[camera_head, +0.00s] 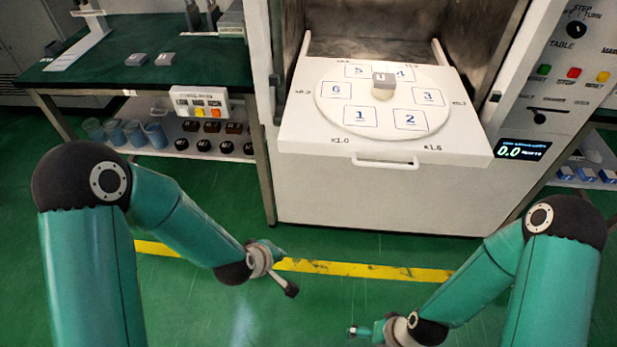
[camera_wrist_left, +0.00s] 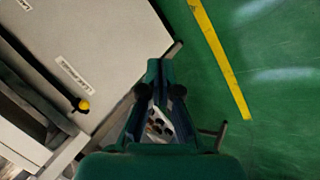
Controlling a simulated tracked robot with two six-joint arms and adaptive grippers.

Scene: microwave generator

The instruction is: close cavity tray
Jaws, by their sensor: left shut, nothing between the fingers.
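The white cavity tray (camera_head: 300,133) is pulled out toward me from the lit cavity (camera_head: 390,30). Its bar handle (camera_head: 385,163) runs along the front edge.
A green-topped bench (camera_head: 200,62) with a button box (camera_head: 200,103) and a lower shelf of cups and dark pieces stands left. A control panel (camera_head: 575,70) and a display (camera_head: 523,149) are right. The floor in front, crossed by a yellow line (camera_head: 370,271), is clear.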

